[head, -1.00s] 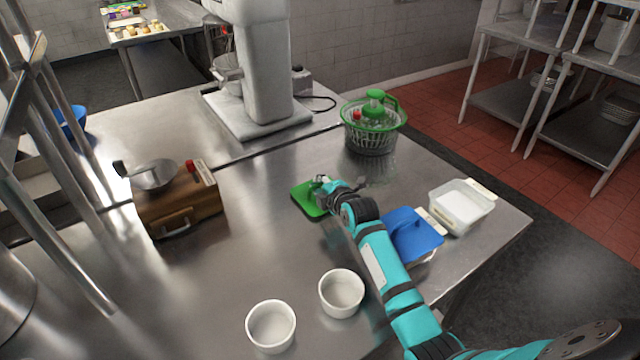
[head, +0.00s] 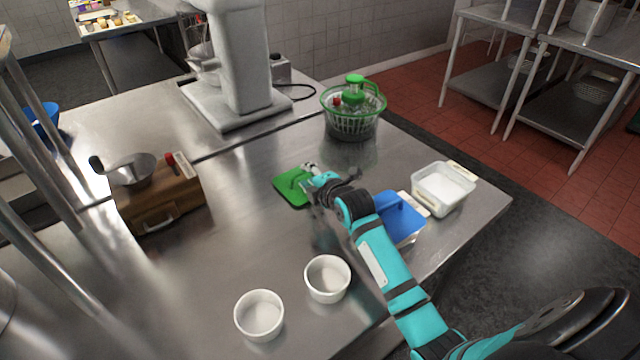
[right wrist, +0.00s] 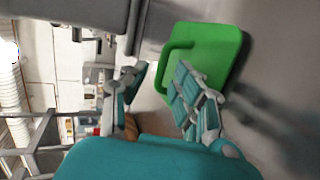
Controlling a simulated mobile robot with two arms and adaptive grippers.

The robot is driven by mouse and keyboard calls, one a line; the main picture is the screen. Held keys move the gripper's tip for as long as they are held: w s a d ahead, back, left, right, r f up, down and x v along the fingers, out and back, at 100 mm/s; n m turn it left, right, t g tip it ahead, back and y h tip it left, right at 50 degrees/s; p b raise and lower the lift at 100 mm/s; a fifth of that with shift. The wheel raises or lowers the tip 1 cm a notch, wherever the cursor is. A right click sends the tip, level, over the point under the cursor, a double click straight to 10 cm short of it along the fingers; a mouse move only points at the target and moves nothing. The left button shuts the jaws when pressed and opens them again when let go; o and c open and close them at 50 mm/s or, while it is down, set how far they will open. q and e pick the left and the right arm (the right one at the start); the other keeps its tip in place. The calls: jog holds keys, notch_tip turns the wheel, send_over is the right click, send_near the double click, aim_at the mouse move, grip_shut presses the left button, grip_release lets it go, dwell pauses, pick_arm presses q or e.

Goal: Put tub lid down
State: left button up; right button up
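The green tub lid (head: 287,190) lies flat on the steel counter, left of my right gripper in the head view. Its raised handle shows in the right wrist view, where the lid (right wrist: 225,45) is beside and beyond one finger. In the head view the right gripper (head: 315,176) is at the lid's right edge; whether a finger touches the lid is unclear. My left gripper is not in view.
A blue lid (head: 398,222) on a tub and an open white tub (head: 440,194) are right of my arm. Two white bowls (head: 327,279) (head: 259,316) stand in front. A salad spinner (head: 352,118) is behind, and a wooden box (head: 160,199) is left. Counter left of the green lid is clear.

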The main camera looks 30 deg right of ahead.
jog(key=v, duration=0.7)
jog(key=shift+s+r, duration=0.1)
jog(key=shift+s, duration=0.15)
jog(key=shift+r, duration=0.1)
